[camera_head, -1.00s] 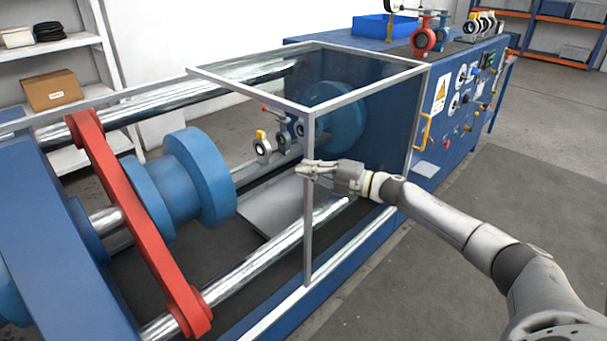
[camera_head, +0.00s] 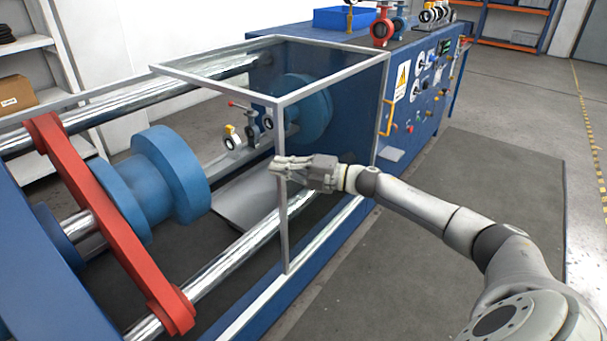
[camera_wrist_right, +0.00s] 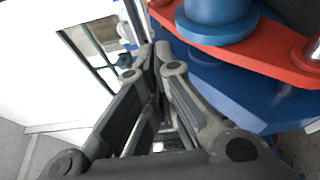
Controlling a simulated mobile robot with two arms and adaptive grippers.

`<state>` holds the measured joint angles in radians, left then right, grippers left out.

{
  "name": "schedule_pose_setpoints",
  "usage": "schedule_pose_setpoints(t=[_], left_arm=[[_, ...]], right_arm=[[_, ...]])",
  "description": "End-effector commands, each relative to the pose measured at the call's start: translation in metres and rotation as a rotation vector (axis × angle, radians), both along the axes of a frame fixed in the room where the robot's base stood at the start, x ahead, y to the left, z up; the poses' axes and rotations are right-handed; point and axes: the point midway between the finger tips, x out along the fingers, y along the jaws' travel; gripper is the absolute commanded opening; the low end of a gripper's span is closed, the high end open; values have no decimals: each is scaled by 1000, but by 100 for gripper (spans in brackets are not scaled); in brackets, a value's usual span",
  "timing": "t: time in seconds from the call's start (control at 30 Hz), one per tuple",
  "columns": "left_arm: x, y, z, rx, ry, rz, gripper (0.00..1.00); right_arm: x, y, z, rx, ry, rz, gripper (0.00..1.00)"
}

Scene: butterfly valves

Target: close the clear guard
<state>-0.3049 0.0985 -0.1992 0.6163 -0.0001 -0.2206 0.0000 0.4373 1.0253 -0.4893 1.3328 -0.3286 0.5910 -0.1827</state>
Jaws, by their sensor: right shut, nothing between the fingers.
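The clear guard (camera_head: 335,79) is a see-through box with a grey frame over the right part of the blue machine. Its left side is open toward the blue flanges, and its front left post (camera_head: 283,225) runs down to the lower rail. My right gripper (camera_head: 276,166) is shut and empty, its fingers crossing in front of this post around mid-height. I cannot tell whether they touch it. My left gripper is not in view.
The red crossbar and a blue flange (camera_head: 175,175) stand left of the guard, between shiny bars. A small valve (camera_head: 233,138) sits between the flanges. A control panel (camera_head: 425,85) with a yellow handle (camera_head: 386,117) is at the right. The floor mat (camera_head: 470,200) is clear.

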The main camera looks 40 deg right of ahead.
Motion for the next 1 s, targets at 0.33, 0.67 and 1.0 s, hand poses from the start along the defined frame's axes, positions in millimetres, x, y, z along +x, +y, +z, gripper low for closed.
schedule_pose_setpoints(t=[0.33, 0.67, 1.0], left_arm=[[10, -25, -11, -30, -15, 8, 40], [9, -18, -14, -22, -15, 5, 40], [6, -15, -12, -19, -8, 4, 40]], right_arm=[[-40, -27, -3, -2, 3, 2, 0], [-54, -37, -1, -1, 1, 4, 0], [-50, -48, -31, 59, 53, -65, 0]])
